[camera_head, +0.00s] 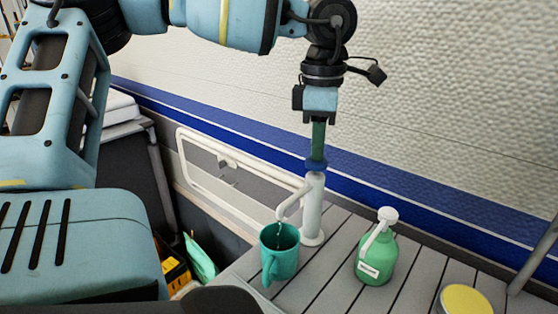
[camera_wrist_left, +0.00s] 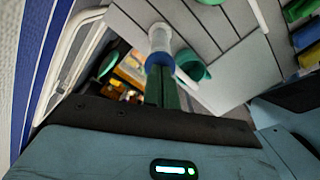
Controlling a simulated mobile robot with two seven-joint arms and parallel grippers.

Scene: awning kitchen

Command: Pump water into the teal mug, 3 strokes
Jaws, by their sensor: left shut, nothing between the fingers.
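The teal mug (camera_head: 279,262) stands upright on the slatted counter, under the spout of a white hand pump (camera_head: 312,215). A thin pale trickle appears below the spout at the mug's mouth. The pump's blue top (camera_head: 316,165) is directly under my left gripper (camera_head: 318,152). The gripper points straight down with its green fingers shut and empty, their tips at the blue top and seemingly touching it. The left wrist view shows the shut fingers (camera_wrist_left: 164,88) over the blue top (camera_wrist_left: 160,61), with the mug (camera_wrist_left: 192,66) partly hidden behind. The water level is not clear.
A green bottle with a white pump head (camera_head: 377,255) stands right of the mug. A yellow-topped round container (camera_head: 467,299) is at the front right. The textured wall with a blue stripe (camera_head: 420,205) rises behind the pump. A white-framed panel (camera_head: 230,170) is at the left.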

